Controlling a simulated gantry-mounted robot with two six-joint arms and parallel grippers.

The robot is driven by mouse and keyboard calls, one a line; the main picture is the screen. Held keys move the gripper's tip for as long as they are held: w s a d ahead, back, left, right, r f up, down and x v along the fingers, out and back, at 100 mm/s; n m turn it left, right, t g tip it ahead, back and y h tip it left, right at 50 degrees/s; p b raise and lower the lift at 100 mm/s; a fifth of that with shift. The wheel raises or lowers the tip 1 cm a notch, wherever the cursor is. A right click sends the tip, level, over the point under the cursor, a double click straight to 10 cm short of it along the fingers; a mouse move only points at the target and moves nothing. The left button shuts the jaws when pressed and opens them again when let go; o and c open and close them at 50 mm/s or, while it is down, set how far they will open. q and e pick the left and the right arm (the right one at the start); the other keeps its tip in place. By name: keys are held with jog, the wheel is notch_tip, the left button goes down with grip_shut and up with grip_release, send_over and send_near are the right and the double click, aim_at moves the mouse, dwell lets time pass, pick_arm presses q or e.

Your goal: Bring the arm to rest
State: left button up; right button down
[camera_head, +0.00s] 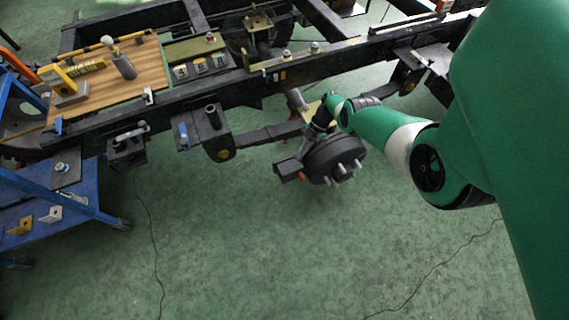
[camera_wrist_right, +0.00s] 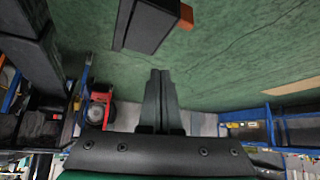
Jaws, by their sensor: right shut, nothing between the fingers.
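My right arm (camera_head: 390,135) comes in from the right in the head view and reaches down beside the chassis frame (camera_head: 330,62). My right gripper (camera_head: 304,148) is small there, close to the dark wheel hub with studs (camera_head: 335,160). In the right wrist view the two fingers of the gripper (camera_wrist_right: 160,73) lie together, shut, with nothing between them. A dark block with an orange-brown end (camera_wrist_right: 150,22) appears beyond the fingertips, apart from them. My left gripper is in neither view.
A wooden board (camera_head: 140,75) with tools lies across the frame at the left. A blue cart (camera_head: 85,190) with small brackets stands at lower left.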

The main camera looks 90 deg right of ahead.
jog(key=shift+a+r, duration=0.2)
jog(key=shift+a, duration=0.05)
jog(key=shift+d, duration=0.1)
jog(key=shift+d, duration=0.1)
